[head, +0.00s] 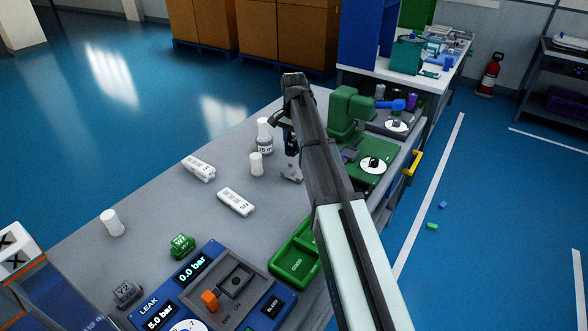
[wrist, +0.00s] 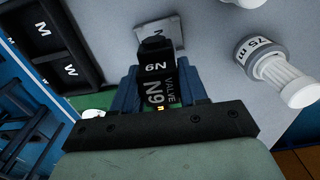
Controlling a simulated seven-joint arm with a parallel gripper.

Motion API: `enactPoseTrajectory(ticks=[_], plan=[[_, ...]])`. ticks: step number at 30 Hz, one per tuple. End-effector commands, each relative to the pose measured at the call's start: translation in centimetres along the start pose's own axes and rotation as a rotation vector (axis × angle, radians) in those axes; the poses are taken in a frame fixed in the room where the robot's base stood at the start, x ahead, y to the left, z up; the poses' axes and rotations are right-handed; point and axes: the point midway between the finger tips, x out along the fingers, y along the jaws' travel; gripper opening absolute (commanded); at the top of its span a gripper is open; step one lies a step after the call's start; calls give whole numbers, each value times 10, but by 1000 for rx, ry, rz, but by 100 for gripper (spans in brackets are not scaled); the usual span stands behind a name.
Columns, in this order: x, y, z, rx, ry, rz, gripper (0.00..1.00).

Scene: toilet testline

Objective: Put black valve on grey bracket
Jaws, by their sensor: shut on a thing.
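The black valve (wrist: 158,88), marked N9, sits between the two blue fingers of my gripper (wrist: 160,78) in the wrist view. The gripper is shut on it. In the head view my gripper (head: 287,124) is above the table, with the dark valve (head: 291,143) partly showing below it. The grey bracket (head: 291,172) lies on the table just below the valve in the head view. In the wrist view a grey plate, likely this bracket (wrist: 161,29), shows beyond the valve's far end. I cannot tell whether valve and bracket touch.
A white bottle (head: 264,138) and white cap (head: 256,164) stand close left of the gripper. White blocks (head: 236,201) lie nearer. A green machine (head: 350,112) stands right of the arm. A green tray (head: 292,262) and blue leak panel (head: 205,262) are in front.

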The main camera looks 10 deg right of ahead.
Motion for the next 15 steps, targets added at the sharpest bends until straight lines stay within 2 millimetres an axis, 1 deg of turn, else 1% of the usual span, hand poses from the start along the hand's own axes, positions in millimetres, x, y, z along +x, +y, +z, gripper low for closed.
enactPoseTrajectory(ticks=[9, 15], plan=[[47, 1, 1, 0, -1, 1, 7], [62, 0, 0, 0, 0, 0, 7]])
